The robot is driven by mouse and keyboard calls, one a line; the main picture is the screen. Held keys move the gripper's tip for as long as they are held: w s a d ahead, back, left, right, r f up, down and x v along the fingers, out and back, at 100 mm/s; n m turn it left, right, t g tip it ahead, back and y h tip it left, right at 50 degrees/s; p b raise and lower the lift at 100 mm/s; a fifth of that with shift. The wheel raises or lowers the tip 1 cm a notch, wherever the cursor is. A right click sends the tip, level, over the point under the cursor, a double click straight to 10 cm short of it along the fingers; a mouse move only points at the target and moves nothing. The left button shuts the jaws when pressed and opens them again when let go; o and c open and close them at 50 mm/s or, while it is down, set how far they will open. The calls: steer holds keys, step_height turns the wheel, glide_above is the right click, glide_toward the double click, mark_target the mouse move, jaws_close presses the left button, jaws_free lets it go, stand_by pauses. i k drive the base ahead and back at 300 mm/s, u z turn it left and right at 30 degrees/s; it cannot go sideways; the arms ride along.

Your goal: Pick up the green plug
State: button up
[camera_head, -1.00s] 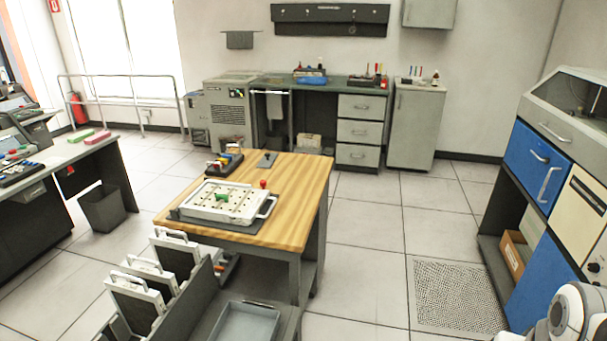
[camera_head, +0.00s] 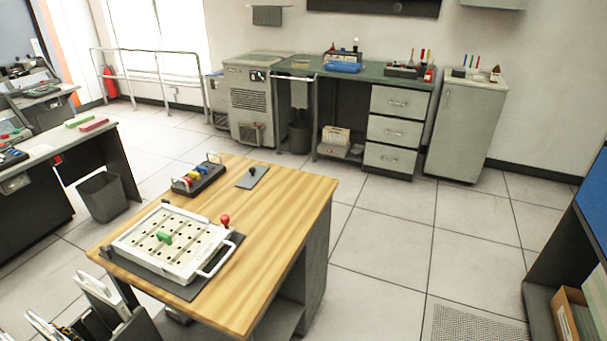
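A red-topped peg (camera_head: 225,220) stands behind the board. A dark rack with coloured plugs (camera_head: 198,177) and a grey plate (camera_head: 252,178) lie farther back. Framed panels (camera_head: 100,295) stand at the front left.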

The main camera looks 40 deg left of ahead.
mark_target(161, 236)
steer(key=i, duration=1.5)
steer(key=u, duration=3.45)
steer(key=i, duration=1)
